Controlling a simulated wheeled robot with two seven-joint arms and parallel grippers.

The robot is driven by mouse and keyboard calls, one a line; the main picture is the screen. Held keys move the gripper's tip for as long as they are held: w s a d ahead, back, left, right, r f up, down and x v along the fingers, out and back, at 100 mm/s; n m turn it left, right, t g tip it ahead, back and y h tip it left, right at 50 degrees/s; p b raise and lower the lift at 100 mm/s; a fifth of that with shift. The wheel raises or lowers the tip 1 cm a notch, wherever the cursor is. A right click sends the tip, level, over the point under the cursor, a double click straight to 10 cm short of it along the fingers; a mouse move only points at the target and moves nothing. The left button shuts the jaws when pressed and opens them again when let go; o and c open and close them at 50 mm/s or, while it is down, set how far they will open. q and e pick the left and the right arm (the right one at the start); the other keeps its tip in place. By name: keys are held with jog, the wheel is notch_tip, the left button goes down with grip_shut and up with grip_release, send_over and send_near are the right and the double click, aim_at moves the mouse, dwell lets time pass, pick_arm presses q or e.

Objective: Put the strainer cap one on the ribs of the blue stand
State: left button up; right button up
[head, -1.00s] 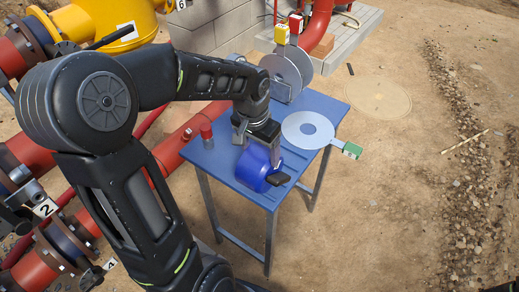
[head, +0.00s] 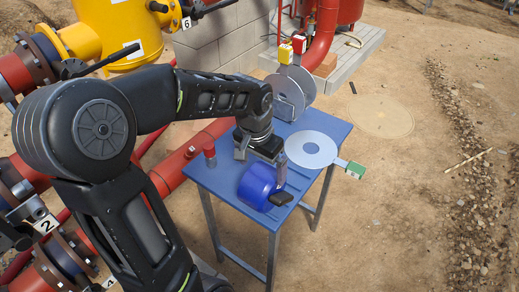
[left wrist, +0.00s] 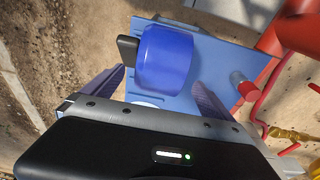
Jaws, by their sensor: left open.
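The strainer cap appears to be a blue drum (head: 257,186) with a black handle-like piece (head: 283,199), lying on the blue stand (head: 214,181) near its front edge. My left gripper (head: 262,159) is open just above and behind the drum. One finger shows beside the drum's right side. In the left wrist view, the drum (left wrist: 166,58) lies beyond and between the spread fingers of the left gripper (left wrist: 157,90), with nothing gripped. My right gripper is not in view.
A flat grey ring with a green tag (head: 350,169) lies at the stand's right, its tag past the edge. Upright grey discs (head: 288,95) with yellow and red tags stand at the back. A small red-topped object (head: 209,153) stands at left. Red pipes (head: 181,158) run alongside.

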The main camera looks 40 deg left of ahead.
pick_arm(q)
notch_tip(320, 180, up, 10)
jog(key=s, duration=0.1)
jog(key=shift+s, duration=0.25)
dwell(0.8)
